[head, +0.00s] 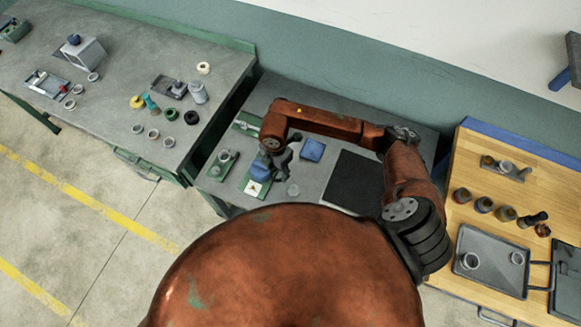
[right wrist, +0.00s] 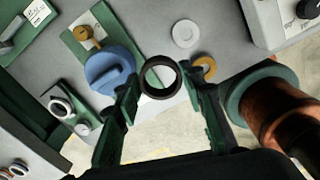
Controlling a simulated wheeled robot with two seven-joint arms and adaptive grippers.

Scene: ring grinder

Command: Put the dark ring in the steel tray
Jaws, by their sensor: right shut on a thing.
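My right gripper (head: 281,168) is over the middle grey bench. In the right wrist view, its two green fingers (right wrist: 160,78) are shut on a dark ring (right wrist: 160,72), held between the fingertips with its hole facing the camera. I cannot make this ring out in the head view. A grey steel tray (head: 490,283) lies on the wooden bench at the right, well away from the gripper. My left gripper is not in view.
Behind the held ring are a blue round part (right wrist: 108,70), a white ring (right wrist: 185,33) and a tan ring (right wrist: 204,67). A black mat (head: 352,181) lies on the middle bench. Several cups (head: 484,204) stand behind the tray. The left bench (head: 120,75) holds more rings and parts.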

